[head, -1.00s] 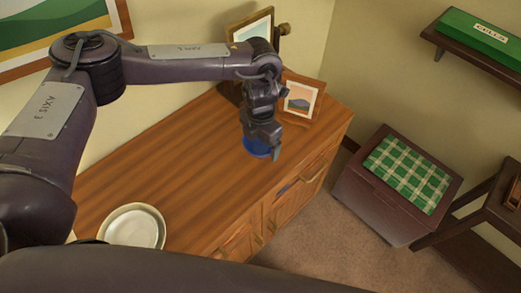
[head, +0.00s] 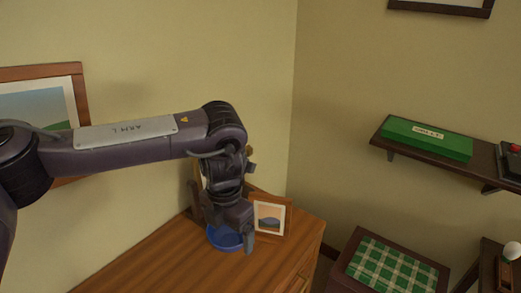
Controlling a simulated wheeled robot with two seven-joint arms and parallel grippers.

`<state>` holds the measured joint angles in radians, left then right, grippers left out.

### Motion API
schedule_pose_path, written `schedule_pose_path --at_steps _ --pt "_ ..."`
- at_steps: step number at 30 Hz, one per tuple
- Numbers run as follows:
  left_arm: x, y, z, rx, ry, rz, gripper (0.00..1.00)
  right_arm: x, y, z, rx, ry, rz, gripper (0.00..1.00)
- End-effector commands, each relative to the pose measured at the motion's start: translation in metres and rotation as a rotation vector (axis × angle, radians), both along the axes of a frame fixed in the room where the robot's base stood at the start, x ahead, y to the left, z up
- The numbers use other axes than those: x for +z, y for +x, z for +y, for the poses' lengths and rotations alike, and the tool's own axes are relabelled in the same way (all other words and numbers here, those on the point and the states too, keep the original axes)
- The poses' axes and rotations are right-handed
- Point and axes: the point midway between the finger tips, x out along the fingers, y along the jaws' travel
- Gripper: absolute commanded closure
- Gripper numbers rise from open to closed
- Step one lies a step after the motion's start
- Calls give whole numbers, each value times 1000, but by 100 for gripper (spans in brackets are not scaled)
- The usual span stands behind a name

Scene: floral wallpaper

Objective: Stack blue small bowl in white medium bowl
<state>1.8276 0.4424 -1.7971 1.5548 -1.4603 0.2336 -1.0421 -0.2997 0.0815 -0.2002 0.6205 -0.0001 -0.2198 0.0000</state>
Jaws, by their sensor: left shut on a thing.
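My left gripper (head: 232,245) is shut on the blue small bowl (head: 222,238) near the far end of the wooden dresser top (head: 150,262). The bowl shows partly below the gripper, and the fingers hide some of it. I cannot tell whether the bowl rests on the wood or is just above it. The white medium bowl is not in the view now. My right gripper is not in view.
A small framed picture (head: 270,216) stands just right of the gripper, and another frame is mostly hidden behind the arm. A wall shelf with a green box (head: 428,139) and a chest with a green checked cushion (head: 388,268) are at the right.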

Motion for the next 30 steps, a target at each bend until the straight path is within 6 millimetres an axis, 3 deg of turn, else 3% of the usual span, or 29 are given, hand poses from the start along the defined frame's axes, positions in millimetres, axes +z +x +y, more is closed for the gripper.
schedule_pose_path --at_steps 8,30 --pt "0 -2 8 291 0 -1 35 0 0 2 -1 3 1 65" --pt "-1 -11 39 1511 2 -4 35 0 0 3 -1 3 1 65"
